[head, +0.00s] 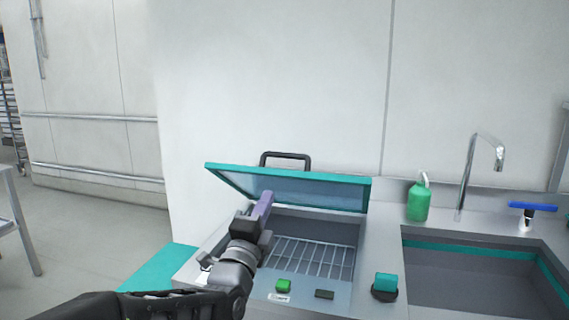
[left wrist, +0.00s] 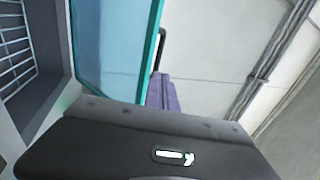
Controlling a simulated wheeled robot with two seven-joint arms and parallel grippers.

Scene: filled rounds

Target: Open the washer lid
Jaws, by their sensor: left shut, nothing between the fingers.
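The washer lid (head: 300,190), a glassy panel with a teal frame, is tilted up at the back of the washer, its dark handle (head: 286,158) at the top. Below it the washer basin (head: 312,258) with a wire rack shows. My left gripper (head: 264,204), with purple fingers, is shut and empty in front of the lid's left part; I cannot tell whether it touches the lid. In the left wrist view the lid (left wrist: 112,45) stands left of the purple fingers (left wrist: 162,95), and part of the handle (left wrist: 161,48) shows behind them. My right gripper is not in view.
A green button (head: 283,286) and a teal knob (head: 386,282) sit at the washer's front. A sink (head: 470,275) with a tap (head: 480,165) and a green soap bottle (head: 418,202) are to the right. A white wall stands close behind. Open floor lies to the left.

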